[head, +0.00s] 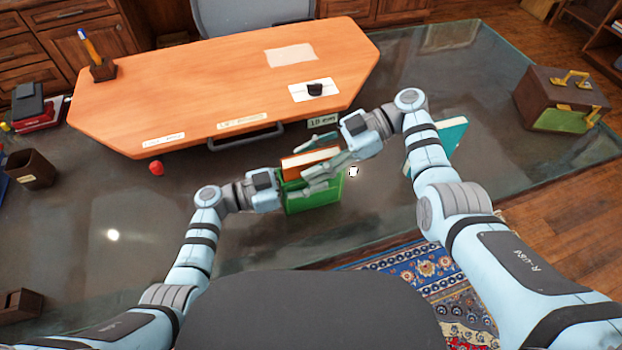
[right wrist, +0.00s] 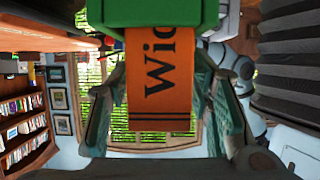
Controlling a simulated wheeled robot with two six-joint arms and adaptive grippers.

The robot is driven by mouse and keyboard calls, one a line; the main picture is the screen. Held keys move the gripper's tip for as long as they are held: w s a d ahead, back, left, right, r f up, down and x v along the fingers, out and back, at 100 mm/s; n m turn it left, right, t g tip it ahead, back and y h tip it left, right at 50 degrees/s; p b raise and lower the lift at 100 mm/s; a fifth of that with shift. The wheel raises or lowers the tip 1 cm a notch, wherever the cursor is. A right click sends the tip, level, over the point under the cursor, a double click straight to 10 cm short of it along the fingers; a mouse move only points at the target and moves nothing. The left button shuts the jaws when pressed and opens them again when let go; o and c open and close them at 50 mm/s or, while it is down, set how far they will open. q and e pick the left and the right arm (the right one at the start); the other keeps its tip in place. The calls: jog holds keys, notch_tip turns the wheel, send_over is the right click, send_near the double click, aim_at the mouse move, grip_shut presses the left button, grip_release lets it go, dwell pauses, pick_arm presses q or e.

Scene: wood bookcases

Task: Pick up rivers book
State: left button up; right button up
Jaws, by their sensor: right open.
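An orange book (head: 309,160) with pale page edges stands in a green holder (head: 315,195) on the glass desk. In the right wrist view, the orange book (right wrist: 160,85) shows black letters beginning "Wid", and the green holder (right wrist: 165,12) is at the top. My right gripper (head: 326,172) is open, with its fingers on either side of the orange book; whether they touch it is unclear. My left gripper (head: 285,192) is at the holder's left side, its fingers mostly hidden. A teal book (head: 450,138) lies partly behind my right arm. I cannot read "rivers" on any book.
An orange desk panel (head: 215,85) with paper labels lies beyond the grippers. A small red object (head: 156,168) and a dark cup (head: 30,168) are at left. A brown box (head: 560,98) is at far right.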

grip_shut()
dwell(0.5)
notch_tip(320, 180, up, 10)
jog(key=shift+r, duration=0.1)
pick_arm(q)
jog(key=o, duration=1.3)
jog(key=shift+a, duration=0.1)
jog(key=v, duration=1.2)
